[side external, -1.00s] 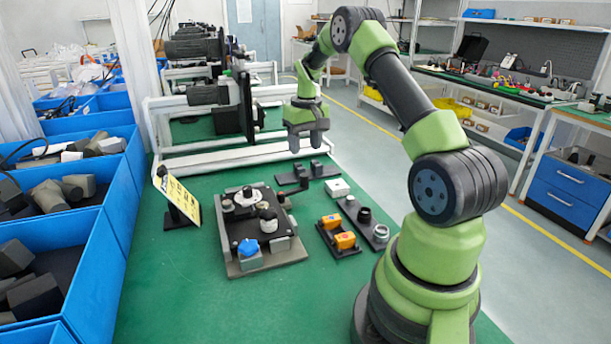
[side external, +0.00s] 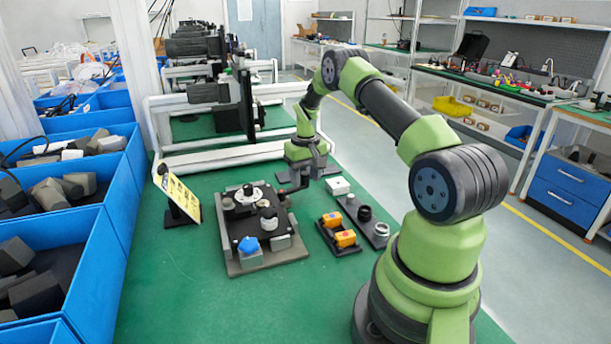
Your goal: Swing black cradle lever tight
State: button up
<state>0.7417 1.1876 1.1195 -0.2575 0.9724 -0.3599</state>
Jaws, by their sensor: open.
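The fixture (side external: 262,262) is a grey base with a black plate on the green table, left of my arm. The black cradle lever (side external: 288,191) sticks out from the fixture's back right corner toward my gripper. My gripper (side external: 306,178) is open and pointing down, low over the lever's outer end. The fingers overlap the lever's end in this view, so I cannot tell whether they touch it or stand around it. The fixture also carries a blue star knob (side external: 248,245), a white disc (side external: 248,195) and a black-and-white round part (side external: 268,219).
A dark plate with posts (side external: 325,172) is partly hidden behind my gripper. A yellow sign (side external: 180,196) stands left. The front table is clear.

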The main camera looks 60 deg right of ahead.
jog(key=shift+c, duration=0.2)
grip_shut()
jog(key=s+a+m, duration=0.1)
jog(key=m, duration=0.1)
jog(key=s+a+m, duration=0.1)
jog(key=m, duration=0.1)
jog(key=shift+m, duration=0.3)
jog(key=shift+s+a+m, duration=0.25)
jog(key=shift+a+m, duration=0.35)
jog(key=shift+m, duration=0.4)
jog(key=shift+s+a+m, duration=0.2)
jog(key=shift+a+m, duration=0.35)
jog(key=shift+m, duration=0.45)
jog(key=shift+o, duration=0.2)
grip_release()
